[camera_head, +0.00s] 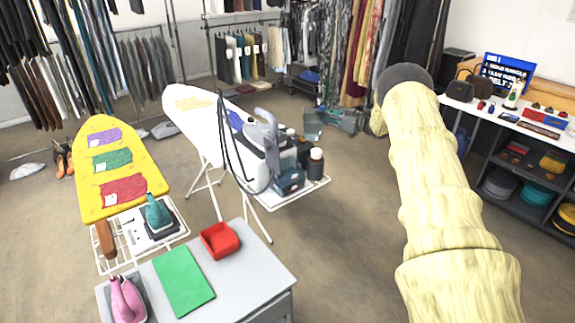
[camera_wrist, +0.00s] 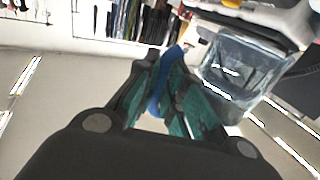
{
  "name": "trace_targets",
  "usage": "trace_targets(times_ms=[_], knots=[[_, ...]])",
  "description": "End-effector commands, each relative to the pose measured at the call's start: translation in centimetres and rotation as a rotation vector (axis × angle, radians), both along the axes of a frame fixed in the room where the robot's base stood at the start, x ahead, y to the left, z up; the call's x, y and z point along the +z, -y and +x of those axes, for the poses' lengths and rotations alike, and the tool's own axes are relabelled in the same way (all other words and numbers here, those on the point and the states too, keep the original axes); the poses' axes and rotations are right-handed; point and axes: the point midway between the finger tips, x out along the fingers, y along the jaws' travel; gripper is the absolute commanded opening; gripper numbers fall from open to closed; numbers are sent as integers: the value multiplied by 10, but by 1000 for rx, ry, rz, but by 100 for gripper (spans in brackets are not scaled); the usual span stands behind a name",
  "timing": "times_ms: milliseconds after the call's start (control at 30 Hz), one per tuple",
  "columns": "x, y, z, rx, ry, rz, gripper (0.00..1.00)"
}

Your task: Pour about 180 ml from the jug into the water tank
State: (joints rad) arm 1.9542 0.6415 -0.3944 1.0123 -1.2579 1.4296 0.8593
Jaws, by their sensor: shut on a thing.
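My gripper (camera_wrist: 165,85) is shut on the blue handle (camera_wrist: 176,55) of the jug. The clear jug (camera_wrist: 243,68) is to the right of the fingers in the wrist view; its water level cannot be told. In the head view the jug (camera_head: 313,119) is off the floor beyond the white ironing board's right end, with my gripper (camera_head: 338,119) at its right. A dark blue-teal box (camera_head: 289,182), which looks like the water tank, is at the front of the steam station on the board's end rack. The jug is apart from it, farther back.
The steam station carries a grey iron (camera_head: 264,130) with a dark hose. Dark bottles with white caps (camera_head: 316,163) stand right beside the box. A grey cabinet top (camera_head: 250,262) holds a red tray (camera_head: 220,240) and a green mat (camera_head: 184,279). Floor between board and right-hand desk is clear.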

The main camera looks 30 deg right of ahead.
Motion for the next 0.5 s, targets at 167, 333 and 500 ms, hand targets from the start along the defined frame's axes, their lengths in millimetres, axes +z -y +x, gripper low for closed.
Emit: trace_targets(times_ms=[167, 333, 500], knots=[[1, -7, 3, 11, 7, -11, 0], [5, -6, -1, 12, 24, -50, 0], [8, -6, -4, 12, 50, -119, 0]])
